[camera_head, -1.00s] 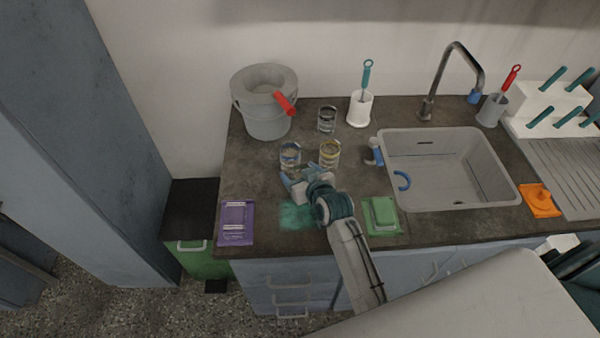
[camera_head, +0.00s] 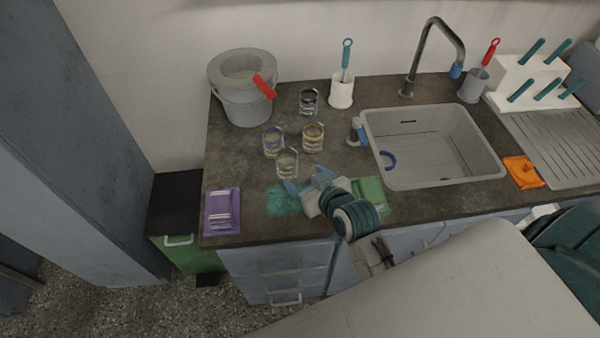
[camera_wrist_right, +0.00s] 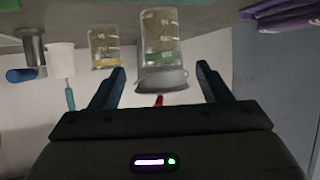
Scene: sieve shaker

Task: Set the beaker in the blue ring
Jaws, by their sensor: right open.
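Several clear glass beakers stand upright on the dark counter. The nearest beaker (camera_head: 287,163) has a green band near its rim and shows large between the fingers in the wrist view (camera_wrist_right: 160,40). Behind it stand a beaker with a blue band (camera_head: 273,141), one with a yellow band (camera_head: 313,138) and one with a dark band (camera_head: 308,101). My right gripper (camera_head: 306,181) is open and empty, just in front of the green-banded beaker. My left gripper is out of view.
A grey bucket (camera_head: 245,105) with a red handle stands at the back left, a white brush holder (camera_head: 341,91) at the back. The sink (camera_head: 470,178) lies to the right. A purple item (camera_head: 222,212) and a green one (camera_head: 371,195) lie near the front edge.

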